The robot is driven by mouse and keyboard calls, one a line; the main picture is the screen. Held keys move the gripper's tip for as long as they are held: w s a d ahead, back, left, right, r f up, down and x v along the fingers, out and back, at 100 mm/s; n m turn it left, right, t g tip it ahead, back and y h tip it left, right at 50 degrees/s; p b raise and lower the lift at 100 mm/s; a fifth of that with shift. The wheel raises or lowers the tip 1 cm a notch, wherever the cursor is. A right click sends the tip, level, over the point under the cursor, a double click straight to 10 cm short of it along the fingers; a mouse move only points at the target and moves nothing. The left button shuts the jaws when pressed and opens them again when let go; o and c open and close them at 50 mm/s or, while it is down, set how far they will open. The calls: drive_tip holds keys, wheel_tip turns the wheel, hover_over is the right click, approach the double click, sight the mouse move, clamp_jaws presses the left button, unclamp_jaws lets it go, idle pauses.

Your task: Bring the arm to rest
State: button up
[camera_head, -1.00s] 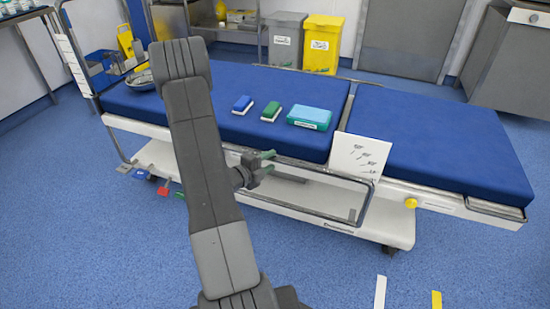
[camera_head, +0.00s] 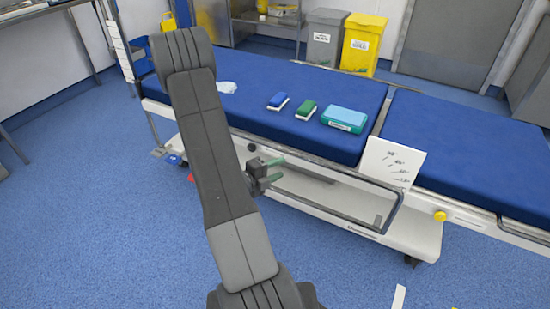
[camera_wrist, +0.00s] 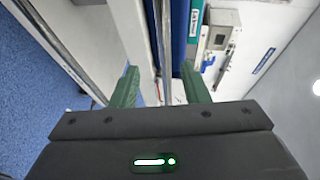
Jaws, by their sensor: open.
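My gripper (camera_head: 272,171) is at the near side of the operating table, in front of its side rail in the head view. Its two green fingertips are apart with nothing between them. In the wrist view the open green fingers (camera_wrist: 158,88) point toward the table's metal rail and white frame. My grey arm stands upright in the head view and hides part of the table's left end. The operating table (camera_head: 465,150) has blue pads.
On the pad lie a blue block (camera_head: 278,101), a green block (camera_head: 306,110), a teal box (camera_head: 344,119) and a white cloth (camera_head: 227,87). A white card (camera_head: 392,163) hangs at the near edge. Grey (camera_head: 323,38) and yellow (camera_head: 361,44) bins stand behind.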

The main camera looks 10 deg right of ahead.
sight(307, 157)
drive_tip(key=b+x, duration=0.2)
drive_tip(key=x, duration=1.1)
drive_tip(key=shift+w+d+r, duration=0.1)
drive_tip(key=shift+w+d, duration=0.05)
drive_tip(key=shift+d, duration=0.1)
drive_tip(key=shift+w+d+r, duration=0.1)
drive_tip(key=shift+r, duration=0.1)
